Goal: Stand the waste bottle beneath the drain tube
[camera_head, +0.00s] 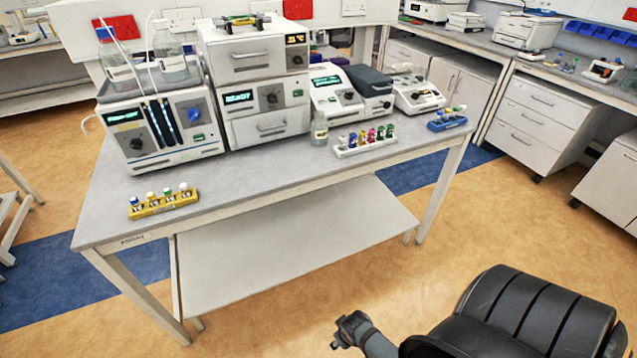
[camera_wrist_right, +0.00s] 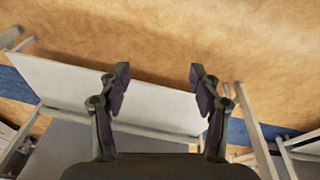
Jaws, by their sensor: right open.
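A small clear glass bottle (camera_head: 320,129) with a pale cap, likely the waste bottle, stands upright on the bench, left of the white vial rack. A pale curved tube (camera_head: 86,122), likely the drain tube, sticks out from the left side of the instrument with the blue knob (camera_head: 160,127). The bench top beneath its end looks bare. My right gripper (camera_head: 349,328) is low in front of the bench, well away from the bottle. In the right wrist view it (camera_wrist_right: 158,78) is open and empty. My left gripper is not in view.
A yellow vial rack (camera_head: 164,205) sits at the bench's front left. A white rack (camera_head: 365,148) and a blue rack (camera_head: 447,123) stand right of the bottle. The bench's front middle is clear. A lower shelf (camera_head: 290,250) spans beneath.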

